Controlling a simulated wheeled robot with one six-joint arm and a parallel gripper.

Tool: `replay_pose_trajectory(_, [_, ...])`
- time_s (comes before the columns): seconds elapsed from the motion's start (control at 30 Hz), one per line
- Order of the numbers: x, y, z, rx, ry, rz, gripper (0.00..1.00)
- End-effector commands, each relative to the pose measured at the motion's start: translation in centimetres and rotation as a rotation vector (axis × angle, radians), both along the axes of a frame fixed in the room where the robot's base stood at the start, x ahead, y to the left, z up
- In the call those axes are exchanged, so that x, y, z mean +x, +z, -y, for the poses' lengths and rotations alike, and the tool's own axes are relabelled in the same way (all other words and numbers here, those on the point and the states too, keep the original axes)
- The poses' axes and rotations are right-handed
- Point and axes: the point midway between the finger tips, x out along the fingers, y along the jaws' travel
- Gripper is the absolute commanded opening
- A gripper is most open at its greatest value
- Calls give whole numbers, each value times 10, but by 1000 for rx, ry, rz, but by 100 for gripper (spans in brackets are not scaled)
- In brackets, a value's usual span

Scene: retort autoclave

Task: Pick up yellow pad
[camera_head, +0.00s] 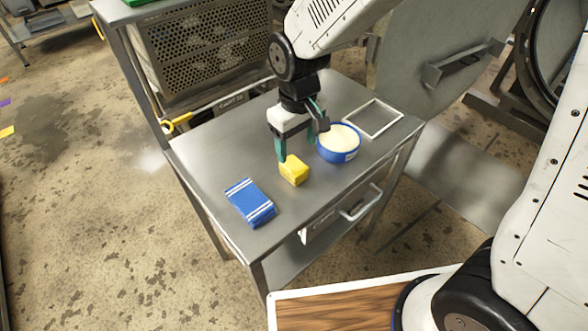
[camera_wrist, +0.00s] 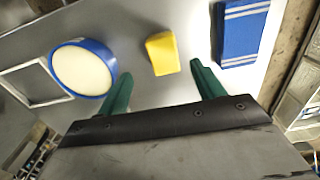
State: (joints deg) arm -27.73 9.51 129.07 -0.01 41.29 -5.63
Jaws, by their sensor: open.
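The yellow pad (camera_head: 294,170) is a small block lying on the metal table (camera_head: 215,150). In the head view it is between a blue cloth with white stripes (camera_head: 250,202) and a blue-rimmed round tub (camera_head: 338,143) with cream contents. My gripper (camera_head: 298,148) is above the table, just behind the pad, with its green fingers spread apart and nothing between them. In the wrist view the yellow pad (camera_wrist: 162,53) lies ahead of the open fingers (camera_wrist: 160,82), nearer the right finger. The pad is fully visible there.
A white rectangular frame (camera_head: 373,118) lies on the table beyond the tub. The table's left part is bare. A perforated metal box (camera_head: 205,50) stands behind the table.

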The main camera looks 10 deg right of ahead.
Motion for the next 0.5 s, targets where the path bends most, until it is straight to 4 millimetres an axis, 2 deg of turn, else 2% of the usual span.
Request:
replay_pose_trajectory(0.1, [1,-13,-6,-2,13,-5,67])
replay_pose_trajectory(0.37, [1,-42,-6,-2,13,-5,67])
replay_pose_trajectory(0.5, [0,-64,-7,-3,12,-6,67])
